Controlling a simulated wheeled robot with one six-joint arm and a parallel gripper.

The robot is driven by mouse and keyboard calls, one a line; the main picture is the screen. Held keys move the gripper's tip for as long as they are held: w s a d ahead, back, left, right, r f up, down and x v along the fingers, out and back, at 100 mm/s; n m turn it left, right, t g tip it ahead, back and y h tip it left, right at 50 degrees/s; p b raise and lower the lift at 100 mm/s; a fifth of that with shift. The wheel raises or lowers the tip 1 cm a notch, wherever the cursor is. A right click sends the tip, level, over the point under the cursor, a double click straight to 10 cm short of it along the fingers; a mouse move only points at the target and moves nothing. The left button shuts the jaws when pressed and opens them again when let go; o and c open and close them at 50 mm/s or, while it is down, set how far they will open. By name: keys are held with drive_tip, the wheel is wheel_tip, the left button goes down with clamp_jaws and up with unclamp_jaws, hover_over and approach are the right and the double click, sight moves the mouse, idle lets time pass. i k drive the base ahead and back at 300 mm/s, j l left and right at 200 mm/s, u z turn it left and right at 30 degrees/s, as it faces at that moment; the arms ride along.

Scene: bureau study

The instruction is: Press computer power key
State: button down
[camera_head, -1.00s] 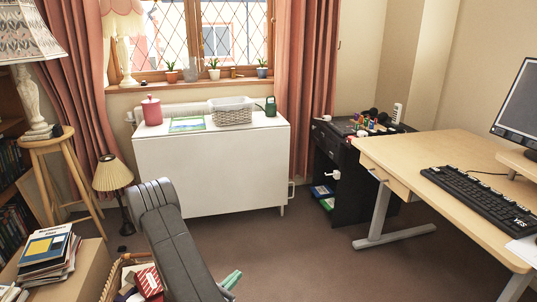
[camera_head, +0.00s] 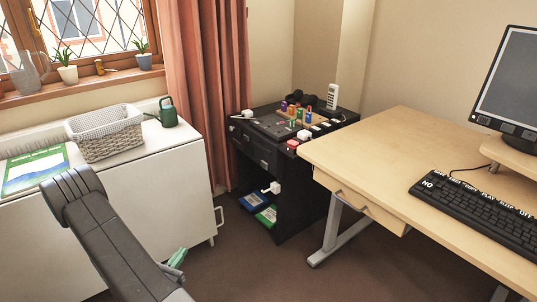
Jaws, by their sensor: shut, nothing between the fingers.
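A black keyboard (camera_head: 480,213) lies on the light wooden desk (camera_head: 390,150) at the right. Raised white-lettered labels stand along its back edge; "NO" reads at the left end and "OFF" near the right picture edge. I cannot tell which key is the power key. The monitor (camera_head: 512,85) behind it has a dark grey screen and is cut off at the right. My gripper (camera_head: 177,258) shows only as small green fingertips beside my grey arm, low in front of the white cabinet. It is shut and empty, well left of the keyboard and apart from it.
A black cabinet (camera_head: 290,190) with small coloured items and a white phone (camera_head: 332,97) on top stands left of the desk. A white cabinet (camera_head: 150,195) carries a wicker basket (camera_head: 105,135) and a green watering can (camera_head: 168,112). Dark carpet (camera_head: 260,265) is free between.

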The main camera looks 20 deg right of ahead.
sight(264, 166)
drive_tip(key=i+j+z, duration=0.15)
drive_tip(key=i+z, duration=0.2)
drive_tip(key=i+j+z, duration=0.75)
drive_tip(key=i+l, duration=0.05)
